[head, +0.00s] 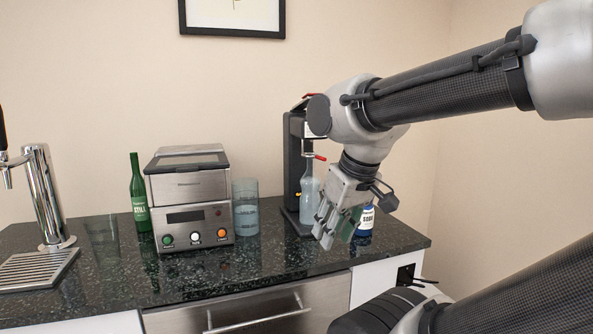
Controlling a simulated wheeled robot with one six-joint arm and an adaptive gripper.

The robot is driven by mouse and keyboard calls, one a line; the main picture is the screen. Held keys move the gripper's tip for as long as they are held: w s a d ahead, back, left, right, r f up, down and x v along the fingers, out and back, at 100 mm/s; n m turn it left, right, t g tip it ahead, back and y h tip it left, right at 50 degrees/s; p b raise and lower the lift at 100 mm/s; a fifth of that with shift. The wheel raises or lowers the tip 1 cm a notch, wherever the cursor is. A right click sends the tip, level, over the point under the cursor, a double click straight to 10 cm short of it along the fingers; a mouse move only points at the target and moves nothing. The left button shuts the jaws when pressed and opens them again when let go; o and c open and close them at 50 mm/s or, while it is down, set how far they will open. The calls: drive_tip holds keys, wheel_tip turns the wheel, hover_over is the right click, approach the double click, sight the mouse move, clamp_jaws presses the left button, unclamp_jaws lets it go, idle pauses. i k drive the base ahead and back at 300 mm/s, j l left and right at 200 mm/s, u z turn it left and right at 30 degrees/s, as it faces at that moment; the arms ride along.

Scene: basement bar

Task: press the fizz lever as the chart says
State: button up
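A black drink-fizzing machine (291,165) stands at the back right of the counter. A pale blue bottle (309,192) is upright at its front. A red-tipped part (319,157) shows beside the bottle's neck, and another red piece (308,96) shows at the machine's top. I cannot tell which is the fizz lever; my arm hides part of the machine. My gripper (338,228) points down, in front of and right of the bottle in the picture. I cannot tell whether its fingers are apart. A framed sheet (232,15) on the wall is cut off; no chart can be read.
A blue, white-labelled bottle (365,222) is partly hidden behind my gripper. A steel appliance with buttons (188,197), a clear blue-grey cup (245,208) and a green bottle (139,195) stand left. A tap (47,195) is farther left. The dark counter's front is clear.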

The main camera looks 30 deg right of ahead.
sight(300, 106)
drive_tip(key=z, duration=0.85)
